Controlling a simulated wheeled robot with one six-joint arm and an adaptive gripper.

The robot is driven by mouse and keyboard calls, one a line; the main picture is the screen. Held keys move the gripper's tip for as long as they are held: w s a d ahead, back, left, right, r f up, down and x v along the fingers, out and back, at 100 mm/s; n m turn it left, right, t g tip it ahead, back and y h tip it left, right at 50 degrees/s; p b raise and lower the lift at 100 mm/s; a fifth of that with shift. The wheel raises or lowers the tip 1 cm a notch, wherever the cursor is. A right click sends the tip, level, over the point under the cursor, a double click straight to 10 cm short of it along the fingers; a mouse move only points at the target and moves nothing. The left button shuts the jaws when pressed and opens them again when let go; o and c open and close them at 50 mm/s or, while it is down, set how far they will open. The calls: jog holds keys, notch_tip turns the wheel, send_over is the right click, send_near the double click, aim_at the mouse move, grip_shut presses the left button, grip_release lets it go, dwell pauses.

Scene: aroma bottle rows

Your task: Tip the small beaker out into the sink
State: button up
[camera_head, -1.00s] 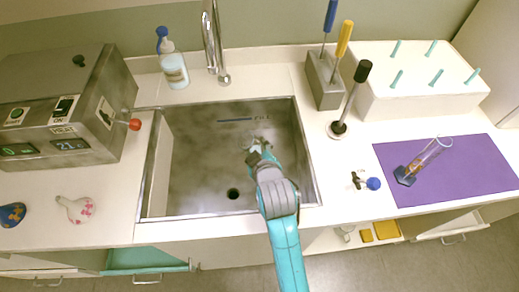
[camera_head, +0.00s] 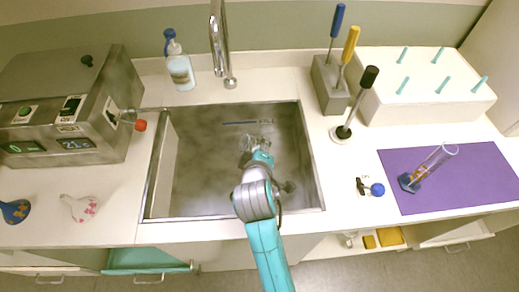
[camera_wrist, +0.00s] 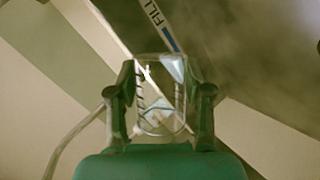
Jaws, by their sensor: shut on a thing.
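My gripper (camera_head: 257,150) is over the sink (camera_head: 190,170), in front of its back wall. It is shut on the small clear glass beaker (camera_wrist: 160,105), which shows between both fingers in the wrist view. In the head view the beaker (camera_head: 254,143) is small and faint, just beyond the fingertips. I cannot tell its exact tilt or whether liquid is inside. The sink's FILL mark shows in both views, slanting in the wrist view. The drain seen earlier is hidden behind my wrist.
The faucet (camera_head: 219,45) rises behind the sink, with a soap bottle (camera_head: 180,70) to its left. A heater box (camera_head: 70,110) stands left. A tool stand (camera_head: 328,85), a stirrer (camera_head: 355,105) and a purple mat (camera_head: 460,185) with a tilted cylinder (camera_head: 430,167) are right.

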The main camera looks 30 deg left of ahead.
aim_at(251, 142)
jog(key=shift+r+n+t+h, duration=0.6)
jog(key=shift+r+n+h, duration=0.1)
jog(key=shift+r+n, duration=0.15)
jog(key=shift+s+a+r+n, duration=0.3)
jog(key=shift+a+n, duration=0.15)
jog(key=shift+a, duration=0.15)
jog(key=shift+r+t+h, duration=0.1)
jog(key=shift+t+h, duration=0.2)
jog(key=shift+t, duration=0.1)
jog(key=shift+s+a+r+n, duration=0.1)
jog(key=shift+n, duration=0.2)
jog(key=shift+r+h, duration=0.2)
jog(key=shift+h, duration=0.1)
jog(key=shift+a+n, duration=0.1)
jog(key=shift+n, duration=0.2)
jog(key=shift+s+a+r+n+t, duration=0.1)
jog(key=shift+r+n+t, duration=0.2)
jog(key=shift+n+t, duration=0.15)
jog(key=shift+a+h, duration=0.1)
jog(key=shift+h, duration=0.3)
